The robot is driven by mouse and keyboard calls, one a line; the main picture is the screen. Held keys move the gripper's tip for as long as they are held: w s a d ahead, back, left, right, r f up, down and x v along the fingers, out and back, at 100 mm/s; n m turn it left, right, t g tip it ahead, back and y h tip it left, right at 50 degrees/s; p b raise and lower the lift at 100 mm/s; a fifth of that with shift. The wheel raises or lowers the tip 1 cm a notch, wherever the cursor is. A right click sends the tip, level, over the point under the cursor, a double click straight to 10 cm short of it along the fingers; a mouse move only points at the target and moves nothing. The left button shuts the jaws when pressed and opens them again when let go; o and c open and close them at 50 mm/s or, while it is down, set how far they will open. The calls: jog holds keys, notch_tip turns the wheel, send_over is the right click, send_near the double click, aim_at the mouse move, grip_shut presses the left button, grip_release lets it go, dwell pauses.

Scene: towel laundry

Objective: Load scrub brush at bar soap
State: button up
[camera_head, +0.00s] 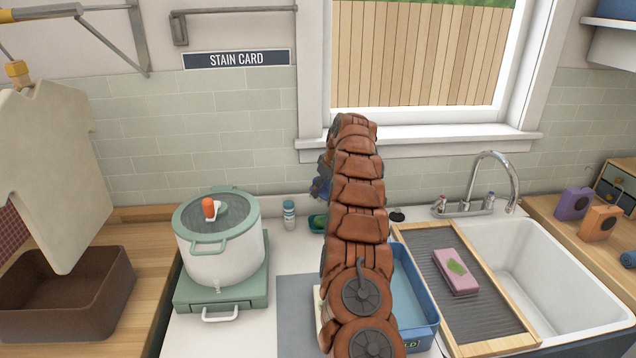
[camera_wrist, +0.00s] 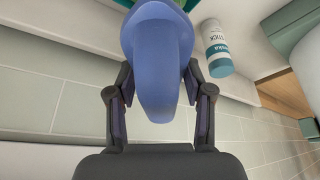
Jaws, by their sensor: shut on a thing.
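The scrub brush (camera_wrist: 157,55) shows its smooth blue body in the wrist view. My gripper (camera_wrist: 158,78) is shut on it, with one dark finger on each side. Its bristles are hidden. In the head view my arm hides most of the gripper, and a small blue part (camera_head: 321,187) shows at the arm's left side. Below that part, a green item in a dark green dish (camera_head: 318,222) lies on the counter, partly behind my arm; it may be the bar soap. Some green (camera_wrist: 186,4) shows at the wrist view's top edge, beyond the brush.
A white stain stick (camera_head: 289,215) stands left of the dish; it also shows in the wrist view (camera_wrist: 216,50). A lidded pot (camera_head: 222,262) is further left. A blue tray (camera_head: 419,300), a washboard (camera_head: 425,240) with a stained pink block (camera_head: 456,272) and the sink (camera_head: 545,280) lie right.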

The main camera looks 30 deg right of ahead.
jog(key=shift+w, duration=0.1)
jog(key=shift+d+f+b, duration=0.2)
jog(key=shift+f+b, duration=0.15)
jog(key=shift+f, duration=2.5)
jog(key=shift+s+f+b, duration=0.2)
jog(key=shift+f+b, duration=0.25)
jog(key=shift+f, duration=0.1)
jog(key=shift+r, duration=0.1)
jog(key=shift+r+p, duration=0.7)
jog(key=shift+r, duration=2.75)
